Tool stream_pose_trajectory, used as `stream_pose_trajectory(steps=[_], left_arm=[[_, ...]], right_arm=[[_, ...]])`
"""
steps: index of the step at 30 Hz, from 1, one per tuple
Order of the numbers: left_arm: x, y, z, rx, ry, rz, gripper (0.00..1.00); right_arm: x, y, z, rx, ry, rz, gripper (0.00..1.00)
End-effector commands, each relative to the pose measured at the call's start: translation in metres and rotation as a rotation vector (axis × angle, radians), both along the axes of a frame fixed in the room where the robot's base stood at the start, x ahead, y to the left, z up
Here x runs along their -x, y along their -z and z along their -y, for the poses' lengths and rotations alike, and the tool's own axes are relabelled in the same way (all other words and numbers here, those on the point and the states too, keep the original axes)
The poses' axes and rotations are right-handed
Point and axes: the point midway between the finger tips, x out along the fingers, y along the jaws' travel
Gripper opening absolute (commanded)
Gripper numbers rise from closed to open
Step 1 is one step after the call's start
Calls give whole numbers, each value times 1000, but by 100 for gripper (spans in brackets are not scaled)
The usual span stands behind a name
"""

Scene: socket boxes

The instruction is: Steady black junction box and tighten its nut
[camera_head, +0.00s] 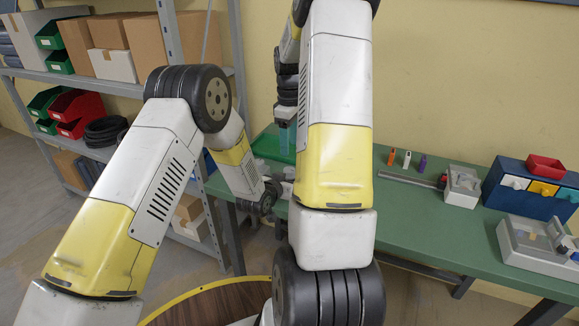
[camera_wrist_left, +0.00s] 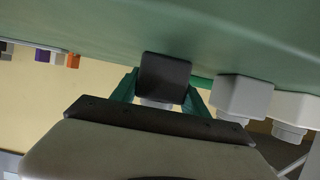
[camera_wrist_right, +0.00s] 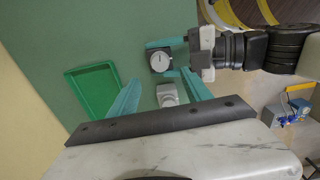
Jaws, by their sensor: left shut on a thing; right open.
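The black junction box (camera_wrist_left: 166,77) sits between the teal fingers of my left gripper (camera_wrist_left: 163,84), which is shut on it. A pale grey round nut (camera_wrist_left: 156,104) shows on the box. In the right wrist view the nut (camera_wrist_right: 161,61) faces the camera, and the dark box body is mostly hidden under it. My right gripper (camera_wrist_right: 161,77) is open and empty above the table, its fingers spread apart. In the head view my right gripper (camera_head: 287,136) hangs over the table's left part; the black box is not discernible there.
Grey boxes (camera_wrist_left: 243,97) stand beside the black one; one grey box (camera_wrist_right: 168,94) shows between my right fingers. A green tray (camera_wrist_right: 95,90) lies nearby. On the green table (camera_head: 425,215) are small coloured pieces, a grey fixture (camera_head: 461,188) and a blue drawer unit (camera_head: 526,192).

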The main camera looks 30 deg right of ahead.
Motion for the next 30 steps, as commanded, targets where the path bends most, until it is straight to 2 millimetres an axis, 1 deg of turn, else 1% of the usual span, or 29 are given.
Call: stream_pose_trajectory(steps=[1,6,9,12,18,26,27,29,30], left_arm=[[0,0,0,1,0,1,4],[0,0,0,1,0,1,4],[0,0,0,1,0,1,4],[0,0,0,1,0,1,4],[0,0,0,1,0,1,4],[0,0,0,1,0,1,4],[0,0,0,1,0,1,4],[0,0,0,1,0,1,4],[0,0,0,1,0,1,4]], right_arm=[[1,12,0,-1,1,-5,57],[1,47,0,-1,2,-3,57],[1,65,0,-1,2,-3,57],[1,79,0,0,3,-3,57],[0,92,1,1,3,0,57],[0,93,0,1,3,1,57],[0,93,0,1,3,1,54],[0,93,0,1,3,1,42],[0,93,0,1,3,1,34]])
